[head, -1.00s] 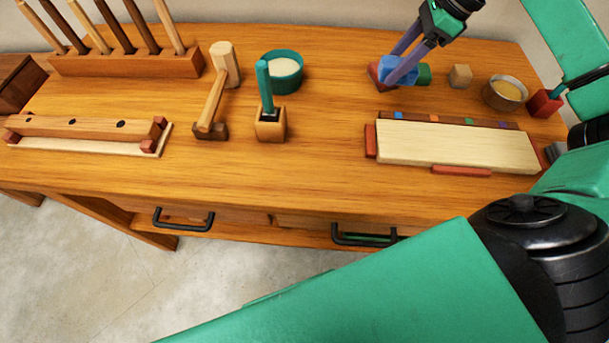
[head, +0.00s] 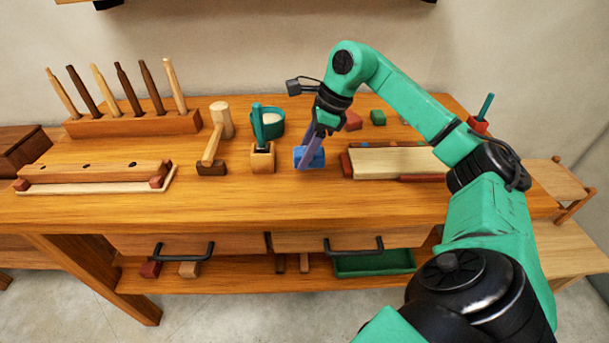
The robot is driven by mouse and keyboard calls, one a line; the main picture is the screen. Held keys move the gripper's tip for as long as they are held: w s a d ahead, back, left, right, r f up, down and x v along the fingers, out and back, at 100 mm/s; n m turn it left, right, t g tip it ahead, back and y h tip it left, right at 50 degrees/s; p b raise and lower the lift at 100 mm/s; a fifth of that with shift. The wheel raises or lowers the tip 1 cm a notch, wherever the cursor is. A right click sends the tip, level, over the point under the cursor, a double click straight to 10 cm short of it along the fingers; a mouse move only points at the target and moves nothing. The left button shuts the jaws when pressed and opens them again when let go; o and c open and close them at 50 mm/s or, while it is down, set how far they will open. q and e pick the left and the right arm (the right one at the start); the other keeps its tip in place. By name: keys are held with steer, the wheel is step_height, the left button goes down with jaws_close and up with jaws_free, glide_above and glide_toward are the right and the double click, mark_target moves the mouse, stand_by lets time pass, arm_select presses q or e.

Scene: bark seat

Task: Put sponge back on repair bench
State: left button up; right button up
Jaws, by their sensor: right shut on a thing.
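The blue sponge-like block (head: 313,158) is between the purple fingers of my right gripper (head: 307,160), which is shut on it. The block is at or just above the top of the wooden repair bench (head: 250,205), right of the cup holding a teal-handled tool and left of the pale board. I cannot tell whether it touches the bench top. The fingers hide part of the block. My left gripper is not in view.
A wooden cup (head: 262,160) with the teal-handled tool, a teal bowl (head: 268,122) and a mallet (head: 213,150) stand left of the block. The pale board (head: 395,163) lies to the right. The front strip is clear.

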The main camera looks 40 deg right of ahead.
mark_target(305, 179)
step_height(305, 179, down, 5)
steer(key=shift+d+f+b, duration=0.1)
steer(key=shift+b, duration=0.2)
steer(key=o, duration=1.2)
steer(key=shift+r, duration=0.35)
steer(key=p+v, duration=0.1)
steer(key=v, duration=1)
steer(key=shift+s+d+r+p, duration=0.1)
steer(key=shift+r+p, duration=0.2)
